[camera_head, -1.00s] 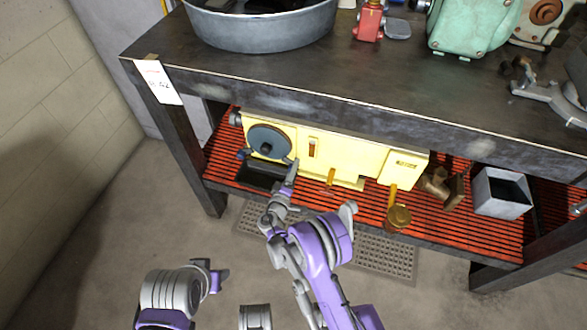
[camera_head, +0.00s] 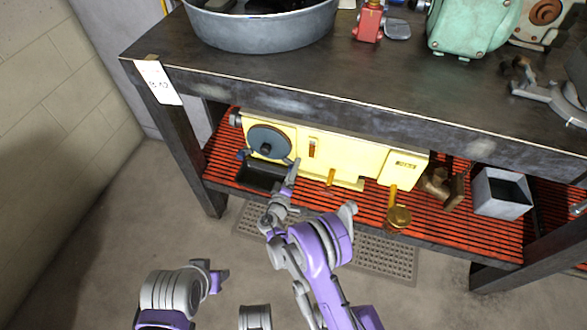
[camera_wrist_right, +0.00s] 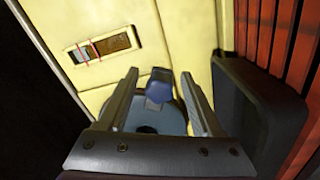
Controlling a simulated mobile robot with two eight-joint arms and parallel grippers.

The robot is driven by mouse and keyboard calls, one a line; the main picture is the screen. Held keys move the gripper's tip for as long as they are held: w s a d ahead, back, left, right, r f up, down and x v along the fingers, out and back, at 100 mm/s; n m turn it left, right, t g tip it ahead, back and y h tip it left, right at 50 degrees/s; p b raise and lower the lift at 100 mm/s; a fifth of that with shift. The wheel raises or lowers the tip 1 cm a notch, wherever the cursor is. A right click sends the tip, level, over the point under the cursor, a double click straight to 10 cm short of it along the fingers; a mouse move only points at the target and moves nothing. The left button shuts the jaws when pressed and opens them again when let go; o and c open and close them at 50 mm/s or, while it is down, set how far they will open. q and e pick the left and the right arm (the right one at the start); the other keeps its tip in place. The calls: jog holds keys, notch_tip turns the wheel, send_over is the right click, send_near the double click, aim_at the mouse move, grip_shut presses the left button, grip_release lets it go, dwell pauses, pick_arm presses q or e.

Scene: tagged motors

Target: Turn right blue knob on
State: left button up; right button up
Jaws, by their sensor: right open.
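A yellow machine (camera_head: 340,155) sits on the lower red shelf. Its left end carries a blue-grey disc (camera_head: 268,141) with a dark hub, and a small blue part (camera_head: 243,154) shows at the disc's lower left. In the right wrist view, a blue knob (camera_wrist_right: 158,88) stands in front of the disc (camera_wrist_right: 150,122), between and beyond my fingers. My right gripper (camera_head: 294,168) is open, at the disc's lower right in the head view. It also shows in the wrist view (camera_wrist_right: 160,85), with no visible finger contact on the knob.
A black tray (camera_head: 262,178) lies below the disc, close beside my fingers in the wrist view (camera_wrist_right: 285,105). The bench top (camera_head: 300,75) overhangs the shelf (camera_head: 460,220). A bench leg (camera_head: 192,150) stands left; a grey box (camera_head: 502,193) sits right.

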jog(key=p+v, duration=0.2)
jog(key=v, duration=0.8)
jog(key=shift+s, duration=0.4)
